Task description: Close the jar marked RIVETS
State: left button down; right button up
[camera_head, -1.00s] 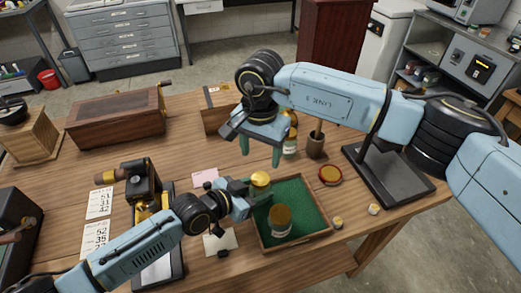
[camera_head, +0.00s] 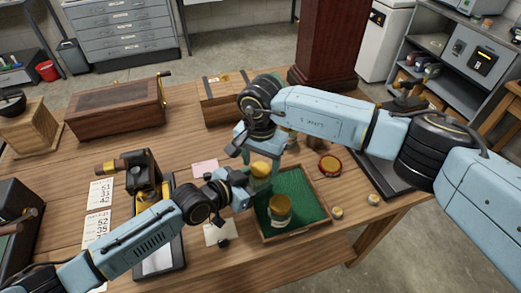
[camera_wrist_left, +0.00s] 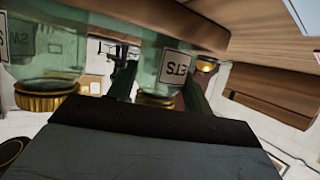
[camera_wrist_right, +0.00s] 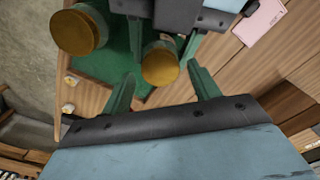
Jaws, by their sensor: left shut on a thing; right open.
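The jar marked RIVETS (camera_wrist_left: 146,62) is clear greenish glass with a gold lid. Its label shows "ETS" upside down in the left wrist view. In the head view its lid (camera_head: 260,169) is at the tray's back left corner. My left gripper (camera_head: 249,190) is shut on this jar below the lid. The lid sits on the jar; I cannot tell how tightly. My right gripper (camera_wrist_right: 163,88) is open above, its fingers at either side of the lid (camera_wrist_right: 160,64) and apart from it. A second gold-lidded jar (camera_head: 279,212) stands in the tray.
The wooden tray (camera_head: 318,228) has a green lining. A wooden box (camera_head: 222,100) stands behind.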

jog(key=shift+f, duration=0.5)
